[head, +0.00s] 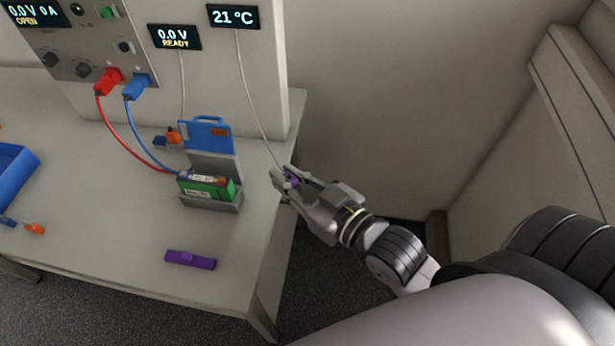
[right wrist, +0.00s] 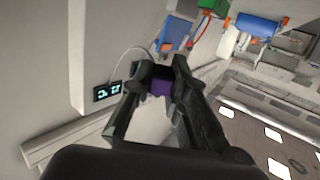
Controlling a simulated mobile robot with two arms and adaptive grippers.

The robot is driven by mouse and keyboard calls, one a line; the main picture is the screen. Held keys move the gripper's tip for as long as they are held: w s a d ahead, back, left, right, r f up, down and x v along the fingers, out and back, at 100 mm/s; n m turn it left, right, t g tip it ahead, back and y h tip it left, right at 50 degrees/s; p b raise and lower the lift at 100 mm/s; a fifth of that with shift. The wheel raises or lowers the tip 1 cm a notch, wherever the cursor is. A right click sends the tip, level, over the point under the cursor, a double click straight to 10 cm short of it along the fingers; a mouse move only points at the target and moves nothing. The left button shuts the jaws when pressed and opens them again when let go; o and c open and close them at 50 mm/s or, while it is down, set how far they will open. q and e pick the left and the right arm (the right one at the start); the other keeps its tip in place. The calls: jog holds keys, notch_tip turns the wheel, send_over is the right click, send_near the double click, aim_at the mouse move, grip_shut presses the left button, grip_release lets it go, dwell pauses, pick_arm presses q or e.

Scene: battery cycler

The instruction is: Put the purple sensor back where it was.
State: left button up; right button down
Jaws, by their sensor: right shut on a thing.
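The purple sensor (head: 291,176) is between the fingers of my right gripper (head: 285,180), which is shut on it at the right edge of the table. It also shows in the right wrist view (right wrist: 161,84), mostly covered by the fingers. A thin pale cable runs from the sensor up to the "21 °C" display (head: 233,17). A purple block (head: 190,260) lies alone on the table near the front edge. My left gripper is not in view.
A green battery (head: 207,187) sits in a grey holder (head: 213,205) left of my right gripper, with a blue clip-like part (head: 207,134) behind it. Red (head: 110,120) and blue (head: 140,130) leads run to the panel. A blue tray (head: 12,172) stands far left.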

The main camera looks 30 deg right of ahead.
jog(key=w+a+r+n+g+y, duration=0.1)
jog(key=w+a+n+g+y, duration=0.1)
jog(key=a+n+g+y, duration=0.2)
jog(key=w+a+r+n+g+y, duration=0.2)
jog(key=w+a+n+g+y, duration=0.1)
jog(key=a, duration=0.5)
jog(key=shift+w+r+n+g+y, duration=0.3)
jog(key=shift+n+g+y, duration=0.3)
jog(key=shift+n+y, duration=0.4)
